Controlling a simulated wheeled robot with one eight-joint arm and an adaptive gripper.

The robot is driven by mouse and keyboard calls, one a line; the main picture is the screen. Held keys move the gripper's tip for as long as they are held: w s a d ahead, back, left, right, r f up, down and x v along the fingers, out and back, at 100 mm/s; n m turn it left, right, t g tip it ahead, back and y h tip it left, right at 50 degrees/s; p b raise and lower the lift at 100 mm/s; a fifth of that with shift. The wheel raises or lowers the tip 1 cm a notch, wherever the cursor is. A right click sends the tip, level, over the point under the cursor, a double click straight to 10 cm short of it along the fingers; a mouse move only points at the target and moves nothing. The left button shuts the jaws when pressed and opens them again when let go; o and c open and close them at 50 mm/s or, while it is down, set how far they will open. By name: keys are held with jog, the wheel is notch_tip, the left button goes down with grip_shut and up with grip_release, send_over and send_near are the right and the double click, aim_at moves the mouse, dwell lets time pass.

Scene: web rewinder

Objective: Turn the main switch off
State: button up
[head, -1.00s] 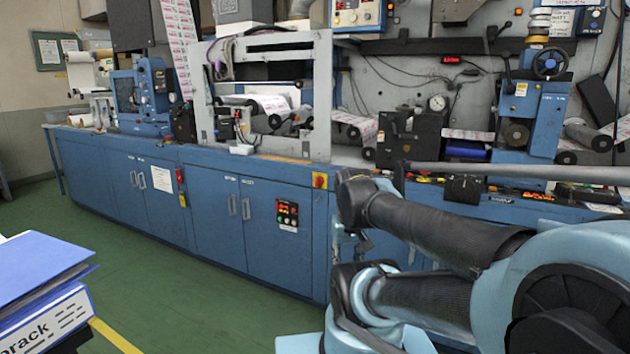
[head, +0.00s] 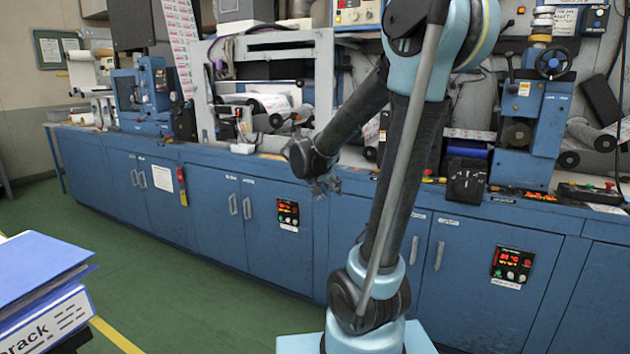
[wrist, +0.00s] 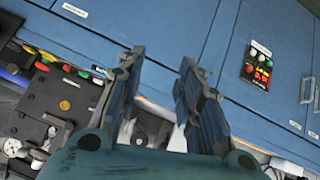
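The main switch, a red knob on a yellow plate on the blue cabinet front in the earlier head view, does not show now. My arm and gripper cover its place in the head view, and I cannot make it out in the wrist view. My gripper (head: 325,188) is in front of the upper edge of the blue cabinet (head: 262,262), near that place.
A control panel (head: 288,214) with lit display and buttons is left of my gripper; a second panel (head: 512,264) is at the right. A black box (head: 466,180) sits at the bench edge. Blue binders (head: 40,280) are at lower left. The green floor (head: 150,270) is clear.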

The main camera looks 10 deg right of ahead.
jog(key=w+a+r+m+t+h, duration=0.1)
jog(key=w+a+t, duration=0.1)
jog(key=w+a, duration=0.4)
jog(key=w+a+m+t, duration=0.15)
jog(key=w+a, duration=0.25)
jog(key=w, duration=0.5)
jog(key=r+x, duration=0.1)
jog(key=x, duration=1.5)
jog(key=shift+w+d, duration=0.25)
jog(key=shift+w, duration=0.15)
jog(key=shift+f+n+t, duration=0.1)
jog(key=shift+n+t, duration=0.15)
